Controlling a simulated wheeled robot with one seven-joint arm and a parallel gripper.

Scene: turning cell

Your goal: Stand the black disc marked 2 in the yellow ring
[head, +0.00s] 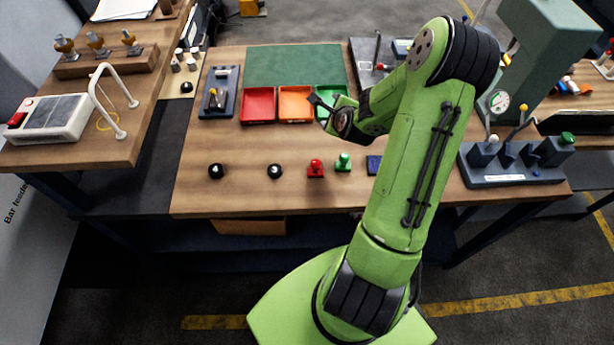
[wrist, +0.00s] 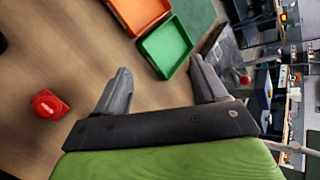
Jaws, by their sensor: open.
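Two black discs lie apart on the wooden table in the head view: one at the left (head: 216,171) and one to its right (head: 275,171). Each has a small white mark, too small to read surely. A third dark disc (head: 187,87) is on a pale board at the back left. A thin yellow ring (head: 106,121) lies on the left bench by the white hoop frame, partly hidden. My gripper (head: 317,103) is over the trays; in the wrist view its fingers (wrist: 160,85) are spread and empty. A black edge (wrist: 2,43) shows at far left there.
Red (head: 258,105), orange (head: 296,104) and green (head: 331,98) trays stand before a green mat (head: 293,66). Red (head: 316,169) and green (head: 343,162) knobbed pieces stand right of the discs.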

